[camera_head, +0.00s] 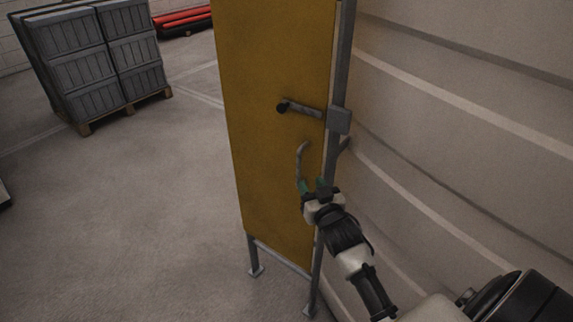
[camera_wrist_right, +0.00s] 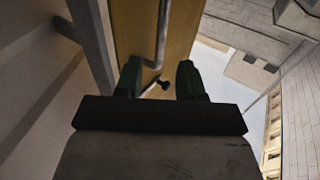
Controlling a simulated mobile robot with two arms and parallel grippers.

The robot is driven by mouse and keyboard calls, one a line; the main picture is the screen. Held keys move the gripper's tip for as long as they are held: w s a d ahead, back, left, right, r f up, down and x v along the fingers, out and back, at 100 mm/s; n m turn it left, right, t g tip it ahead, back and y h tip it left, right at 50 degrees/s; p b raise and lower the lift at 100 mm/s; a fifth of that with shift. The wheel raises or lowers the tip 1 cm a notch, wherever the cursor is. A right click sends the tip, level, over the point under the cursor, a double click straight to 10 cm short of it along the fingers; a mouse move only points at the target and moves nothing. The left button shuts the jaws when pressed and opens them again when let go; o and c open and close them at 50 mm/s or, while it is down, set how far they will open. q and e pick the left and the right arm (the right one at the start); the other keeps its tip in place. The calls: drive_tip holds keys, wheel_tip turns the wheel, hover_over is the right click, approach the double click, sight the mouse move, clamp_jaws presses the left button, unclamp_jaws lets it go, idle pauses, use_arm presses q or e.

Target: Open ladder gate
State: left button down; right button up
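The ladder gate is a tall yellow panel (camera_head: 275,60) on a grey metal frame, standing upright against a large pale curved wall. A grey latch bar with a black knob (camera_head: 283,107) sticks out from a grey block on the frame post. Below it is a bent grey rod handle (camera_head: 300,158). My right gripper (camera_head: 313,186) is at the lower end of this rod. I cannot tell whether a finger touches the rod. My left gripper is not visible.
The pale ribbed wall (camera_head: 470,120) rises close on the right, beside my right arm. Grey stacked crates (camera_head: 95,55) stand on a pallet at back left, with red pipes (camera_head: 185,20) behind. The concrete floor (camera_head: 130,220) left of the gate is clear.

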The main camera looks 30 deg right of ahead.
sight(299, 168)
drive_tip(key=w, duration=0.3)
drive_tip(key=w+d, duration=0.1)
drive_tip(key=w, duration=0.1)
drive_tip(key=w+p, duration=0.1)
drive_tip(key=w, duration=0.2)
drive_tip(key=shift+w+d, duration=0.3)
drive_tip(key=shift+w, duration=0.05)
clamp_jaws()
